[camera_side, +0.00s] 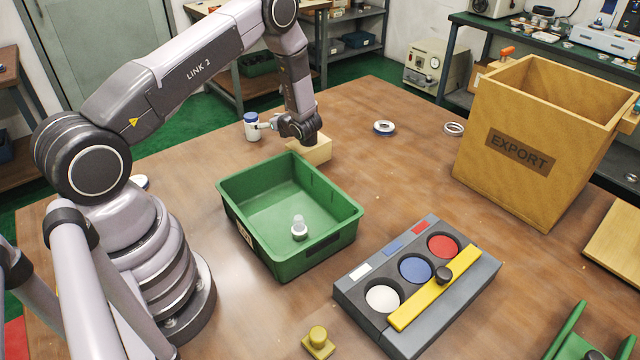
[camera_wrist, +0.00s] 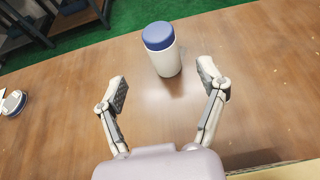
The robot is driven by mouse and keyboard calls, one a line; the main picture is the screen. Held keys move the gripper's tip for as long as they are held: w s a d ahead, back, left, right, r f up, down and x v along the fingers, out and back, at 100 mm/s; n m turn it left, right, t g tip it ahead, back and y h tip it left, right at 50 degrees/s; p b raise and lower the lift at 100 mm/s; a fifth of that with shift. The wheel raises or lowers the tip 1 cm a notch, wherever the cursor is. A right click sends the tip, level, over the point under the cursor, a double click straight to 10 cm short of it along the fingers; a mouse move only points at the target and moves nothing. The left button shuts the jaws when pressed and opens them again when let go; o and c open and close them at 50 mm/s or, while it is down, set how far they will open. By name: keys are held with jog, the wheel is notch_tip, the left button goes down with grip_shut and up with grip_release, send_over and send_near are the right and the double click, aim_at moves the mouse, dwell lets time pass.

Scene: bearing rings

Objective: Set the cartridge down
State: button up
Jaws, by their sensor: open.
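The cartridge (camera_side: 251,127) is a white cylinder with a blue cap, standing upright on the wooden table behind the green bin. In the wrist view the cartridge (camera_wrist: 162,50) stands ahead of my fingers, a little beyond their tips, with bare table between. My gripper (camera_side: 268,125) is low over the table, just right of the cartridge in the side view. Its two fingers (camera_wrist: 163,85) are spread wide and hold nothing. The cartridge's base shows resting on the table.
A green bin (camera_side: 232,199) with a small clear-and-white item inside stands in front. A light wooden block (camera_side: 316,151) is below my wrist. Rings (camera_side: 384,128) lie to the right. A sorting fixture (camera_side: 478,283) and an EXPORT crate (camera_side: 515,185) stand farther right.

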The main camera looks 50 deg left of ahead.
jog(key=s+d+r+n+g+h, duration=0.15)
jog(key=s+d+r+n, duration=0.4)
jog(key=r, duration=0.65)
jog(key=s+d+r+n+h, duration=0.35)
jog(key=d+r+n, duration=0.2)
jog(key=r, duration=0.65)
jog(key=s+d+r+n+t+h, duration=0.3)
jog(key=s+d+r+h, duration=0.1)
jog(key=s+d, duration=0.4)
jog(key=s+d+r+n+t+h, duration=0.4)
jog(key=s+d+r, duration=0.1)
jog(key=s+d, duration=0.4)
jog(key=shift+s+d+h, duration=0.25)
jog(key=shift+s+h, duration=0.05)
jog(key=shift+s, duration=0.1)
